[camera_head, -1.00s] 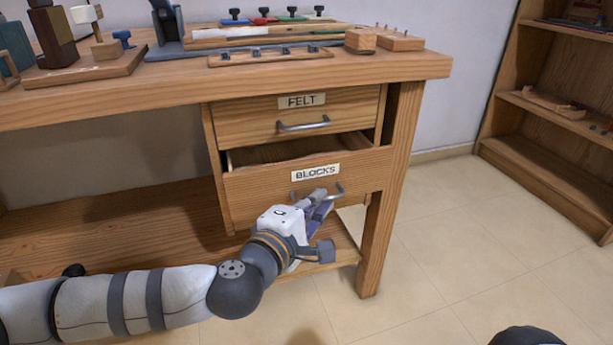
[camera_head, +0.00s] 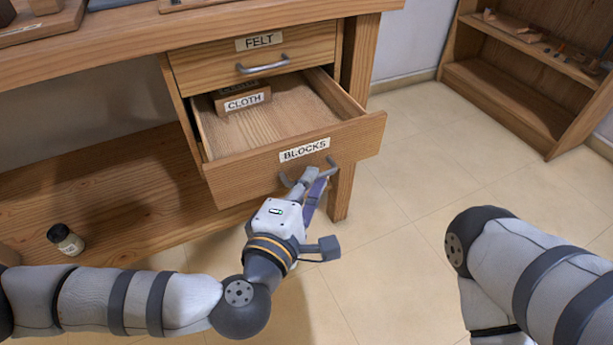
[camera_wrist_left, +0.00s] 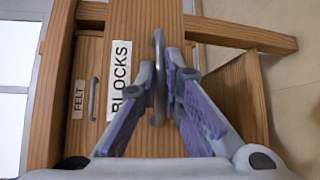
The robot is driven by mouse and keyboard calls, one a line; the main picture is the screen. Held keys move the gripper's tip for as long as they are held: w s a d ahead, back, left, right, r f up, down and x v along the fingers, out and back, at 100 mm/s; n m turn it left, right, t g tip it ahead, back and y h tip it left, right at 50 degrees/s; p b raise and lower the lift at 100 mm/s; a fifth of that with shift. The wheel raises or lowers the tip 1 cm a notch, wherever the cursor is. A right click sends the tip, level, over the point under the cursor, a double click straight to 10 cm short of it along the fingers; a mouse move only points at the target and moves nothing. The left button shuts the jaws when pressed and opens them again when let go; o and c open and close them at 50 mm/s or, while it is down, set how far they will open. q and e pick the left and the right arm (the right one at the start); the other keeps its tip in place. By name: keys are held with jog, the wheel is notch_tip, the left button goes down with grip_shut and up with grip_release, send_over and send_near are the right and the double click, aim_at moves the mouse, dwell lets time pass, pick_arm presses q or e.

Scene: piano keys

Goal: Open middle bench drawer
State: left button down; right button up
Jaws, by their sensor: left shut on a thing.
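The middle bench drawer (camera_head: 232,176), labelled BLOCKS, is pulled well out of the bench, and its inside shows. Inside it at the back left is a wooden block labelled CLOTH (camera_head: 243,103). My left gripper (camera_head: 312,180) is shut on the grey bar handle (camera_head: 287,180) of this drawer. The left wrist view shows the handle (camera_wrist_left: 158,50) between the purple-padded fingers (camera_wrist_left: 163,95). The drawer above, labelled FELT (camera_head: 262,62), is closed. My right arm is at the lower right, and its gripper is out of view.
The wooden bench (camera_head: 130,45) has a lower shelf (camera_head: 100,185) with a small dark-lidded jar (camera_head: 66,240). A bench leg (camera_head: 341,195) stands right of the drawer. A wooden shelf unit (camera_head: 510,85) is at the upper right. Tiled floor (camera_head: 420,160) lies clear between.

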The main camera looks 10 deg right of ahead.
pick_arm(q)
jog(key=c, duration=1.7)
grip_release()
jog(key=v, duration=1.2)
